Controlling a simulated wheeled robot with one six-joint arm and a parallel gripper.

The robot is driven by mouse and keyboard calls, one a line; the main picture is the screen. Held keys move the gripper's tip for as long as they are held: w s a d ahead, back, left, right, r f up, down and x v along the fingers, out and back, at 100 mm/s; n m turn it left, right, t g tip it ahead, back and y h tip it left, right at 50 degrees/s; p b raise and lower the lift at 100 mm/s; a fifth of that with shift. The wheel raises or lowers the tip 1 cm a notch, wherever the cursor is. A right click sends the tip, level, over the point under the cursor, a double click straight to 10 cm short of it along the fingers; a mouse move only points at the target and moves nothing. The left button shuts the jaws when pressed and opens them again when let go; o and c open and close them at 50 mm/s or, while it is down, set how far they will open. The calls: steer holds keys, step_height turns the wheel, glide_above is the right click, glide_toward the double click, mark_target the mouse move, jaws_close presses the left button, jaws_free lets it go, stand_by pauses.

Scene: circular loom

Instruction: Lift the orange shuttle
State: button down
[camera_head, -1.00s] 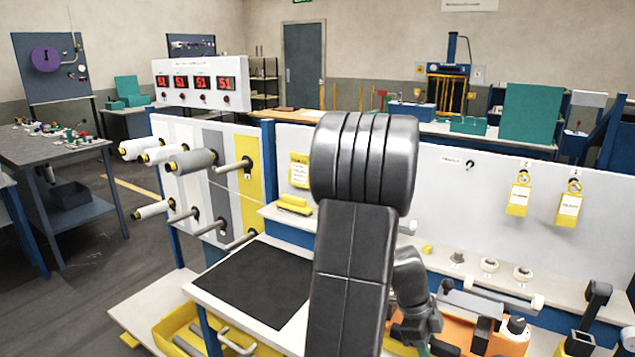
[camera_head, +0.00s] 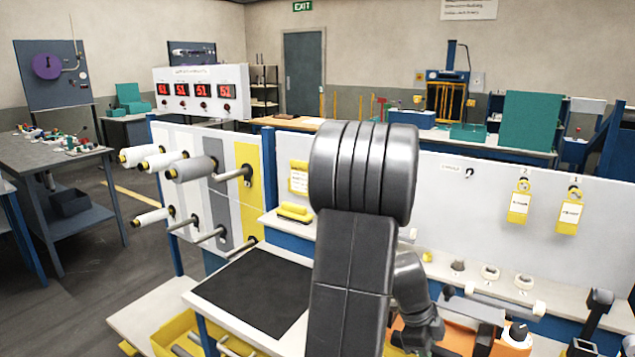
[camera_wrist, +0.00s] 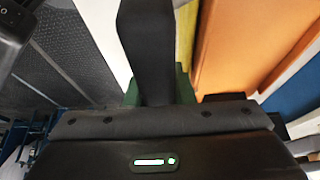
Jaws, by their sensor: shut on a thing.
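My gripper (camera_wrist: 157,92) has green parts on both sides of a dark upright bar (camera_wrist: 148,45) in the wrist view, and it is shut on this bar. I take the bar as part of the orange shuttle, whose orange surface (camera_wrist: 235,40) seems to show just right of it. In the head view an orange body (camera_head: 505,347) shows at the lower right, beside and behind my arm. My arm hides much of that area, and my fingertips are not visible there. I cannot tell whether the shuttle is clear of its support.
A black mat (camera_head: 255,290) lies on the bench left of my arm. Spools on pegs (camera_head: 190,168) stick out at the left. A yellow bin (camera_head: 175,335) stands below the bench. A long white panel (camera_head: 490,180) with yellow tags stands behind my arm.

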mark_target(434, 347)
steer(key=shift+r, duration=0.4)
steer(key=shift+r+p, duration=0.6)
steer(key=shift+r, duration=1)
steer(key=shift+r, duration=0.1)
steer(key=shift+r+p, duration=0.45)
steer(key=shift+r, duration=0.5)
steer(key=shift+f, duration=0.1)
